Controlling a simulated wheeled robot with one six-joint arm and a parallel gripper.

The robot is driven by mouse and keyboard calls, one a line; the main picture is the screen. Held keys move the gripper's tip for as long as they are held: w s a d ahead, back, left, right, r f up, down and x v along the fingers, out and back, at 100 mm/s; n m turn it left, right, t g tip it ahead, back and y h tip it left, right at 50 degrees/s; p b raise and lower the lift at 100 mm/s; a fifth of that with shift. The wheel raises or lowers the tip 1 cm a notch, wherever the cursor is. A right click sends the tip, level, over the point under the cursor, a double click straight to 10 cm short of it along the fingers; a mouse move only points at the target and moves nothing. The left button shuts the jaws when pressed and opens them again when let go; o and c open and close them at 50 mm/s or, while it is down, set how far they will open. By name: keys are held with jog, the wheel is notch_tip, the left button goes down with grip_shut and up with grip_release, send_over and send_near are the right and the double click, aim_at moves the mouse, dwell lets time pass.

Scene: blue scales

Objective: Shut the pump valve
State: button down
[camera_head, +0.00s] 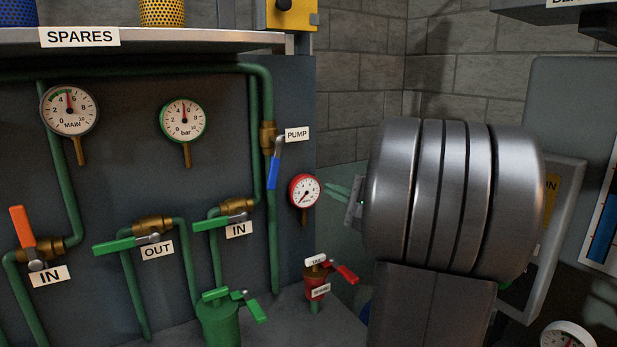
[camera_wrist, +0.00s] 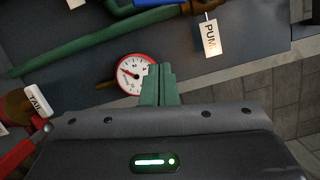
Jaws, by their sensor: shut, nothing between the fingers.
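The pump valve has a brass body (camera_head: 267,136) and a lever with a blue grip (camera_head: 274,172) and silver neck. The lever hangs down, roughly along its vertical green pipe, tilted slightly. A white PUMP label (camera_head: 297,134) sits beside it; the label also shows in the wrist view (camera_wrist: 210,38). Part of the blue grip shows at that view's top edge (camera_wrist: 158,3). My gripper (camera_head: 336,190) has green fingers and is to the right of the lever, apart from it. In the wrist view my gripper (camera_wrist: 159,72) is shut and empty, overlapping a red-rimmed gauge.
The red-rimmed gauge (camera_head: 304,191) is between the lever and my gripper in the head view. Green levers (camera_head: 120,245) and an orange lever (camera_head: 22,226) are further left. A red lever (camera_head: 345,273) is below. A SPARES shelf (camera_head: 180,38) runs above the panel.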

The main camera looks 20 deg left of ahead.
aim_at(275, 164)
jog(key=w+a+r+p, duration=0.1)
jog(key=a+p, duration=0.2)
jog(key=a, duration=0.8)
jog(key=shift+w+a+r, duration=0.25)
jog(key=shift+w+r, duration=0.15)
